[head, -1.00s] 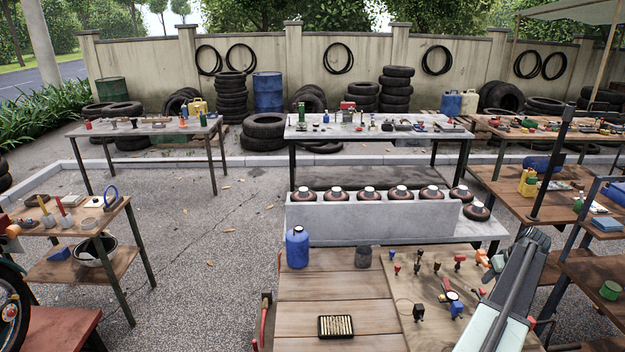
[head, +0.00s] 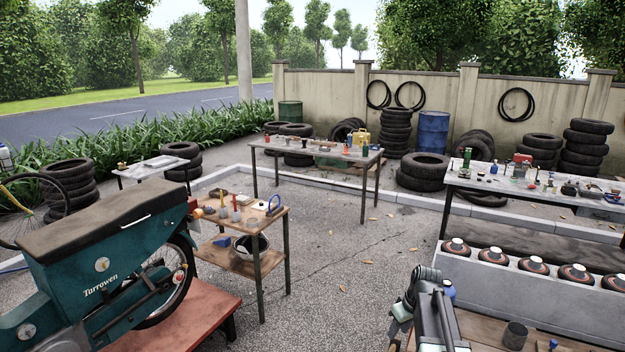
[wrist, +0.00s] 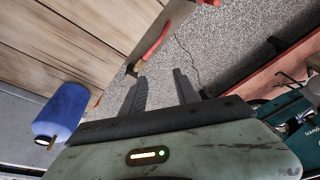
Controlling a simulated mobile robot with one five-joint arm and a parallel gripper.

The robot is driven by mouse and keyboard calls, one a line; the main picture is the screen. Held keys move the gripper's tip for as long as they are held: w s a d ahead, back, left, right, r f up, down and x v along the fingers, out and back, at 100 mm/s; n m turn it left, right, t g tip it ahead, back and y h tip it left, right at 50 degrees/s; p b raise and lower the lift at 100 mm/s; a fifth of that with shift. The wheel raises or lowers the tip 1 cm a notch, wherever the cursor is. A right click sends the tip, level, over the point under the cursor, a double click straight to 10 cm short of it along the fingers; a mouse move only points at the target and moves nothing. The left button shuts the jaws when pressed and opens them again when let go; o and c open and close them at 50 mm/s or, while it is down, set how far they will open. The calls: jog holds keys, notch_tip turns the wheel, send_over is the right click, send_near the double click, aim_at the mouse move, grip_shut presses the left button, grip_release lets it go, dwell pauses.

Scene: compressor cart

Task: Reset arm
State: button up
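My arm (head: 437,318) rises from the bottom edge of the head view, right of the middle, over the left part of the wooden-topped cart. Its fingers cannot be made out clearly there. In the wrist view my gripper (wrist: 160,88) has its two dark fingers spread apart. Only grey ground shows between them, and nothing is held. A red-handled tool (wrist: 152,48) hangs at the cart's edge beyond the fingertips. A blue can (wrist: 60,112) is left of the fingers; in the head view it is mostly hidden behind my arm.
A dark metal cup (head: 515,336) stands on the cart, below a grey rack (head: 530,298) of several round parts. A small wooden table (head: 262,262) with tools and a teal motorbike (head: 110,262) on a red stand (head: 185,318) are to the left. Open pavement (head: 340,270) lies between.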

jog(key=s+a+g, duration=0.1)
jog(key=s+a, duration=0.3)
jog(key=a, duration=0.5)
jog(key=s+a, duration=0.4)
jog(key=a, duration=0.4)
jog(key=s+m+g+h, duration=0.1)
jog(key=s+m, duration=0.3)
jog(key=s, duration=0.2)
jog(key=shift+d+f+g, duration=0.3)
jog(key=shift+d+f, duration=0.05)
jog(key=shift+d, duration=0.1)
